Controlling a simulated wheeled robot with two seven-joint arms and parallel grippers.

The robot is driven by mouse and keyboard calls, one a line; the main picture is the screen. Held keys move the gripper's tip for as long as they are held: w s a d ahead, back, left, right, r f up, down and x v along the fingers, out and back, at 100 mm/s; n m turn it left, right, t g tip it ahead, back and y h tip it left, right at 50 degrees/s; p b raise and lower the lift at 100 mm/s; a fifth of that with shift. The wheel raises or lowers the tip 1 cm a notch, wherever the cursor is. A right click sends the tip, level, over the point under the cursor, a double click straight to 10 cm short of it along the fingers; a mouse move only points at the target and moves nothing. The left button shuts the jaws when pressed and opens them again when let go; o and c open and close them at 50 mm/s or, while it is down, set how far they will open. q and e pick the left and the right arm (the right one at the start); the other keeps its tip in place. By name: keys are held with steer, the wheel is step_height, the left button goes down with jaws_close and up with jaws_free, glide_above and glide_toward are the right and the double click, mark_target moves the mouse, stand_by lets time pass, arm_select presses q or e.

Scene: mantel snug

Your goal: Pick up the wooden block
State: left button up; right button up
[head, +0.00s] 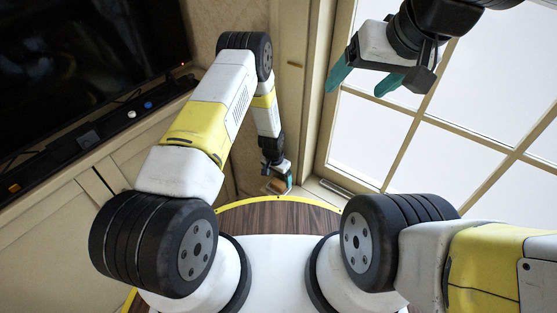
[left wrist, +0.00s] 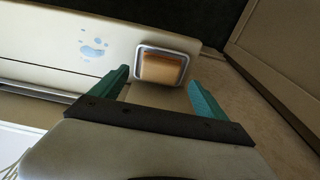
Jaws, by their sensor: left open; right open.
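The wooden block (left wrist: 162,69) is orange-brown and sits inside a small grey-rimmed tray (left wrist: 139,62) in the left wrist view. In the head view a small brown patch at the far end of my left arm seems to be the block, mostly hidden. My left gripper (head: 278,182) is open and empty. In the left wrist view its two teal fingers point toward the tray, one on each side of it in the picture, with the block beyond the tips. My right gripper (head: 357,88) is open and empty, raised in front of the window.
A pale ledge (left wrist: 40,52) carries a blue splash-like mark (left wrist: 93,46) left of the tray. A window (head: 470,110) fills the right of the head view. A dark screen (head: 85,55) and a shelf with small items (head: 85,135) are at the left.

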mark_target(279, 183)
arm_select(q)
steer(key=f, duration=0.3)
steer(key=shift+w+d+f, duration=0.1)
steer(key=shift+w, duration=0.1)
steer(key=c, duration=1.4)
steer(key=shift+c, duration=0.2)
steer(key=shift+r, duration=0.65)
step_height(279, 183, up, 2)
steer(key=shift+r, duration=0.1)
steer(key=s+d+r, duration=0.1)
steer(key=s+d, duration=0.2)
steer(key=s, duration=1.2)
steer(key=shift+s+r, duration=0.3)
steer(key=shift+s, duration=0.1)
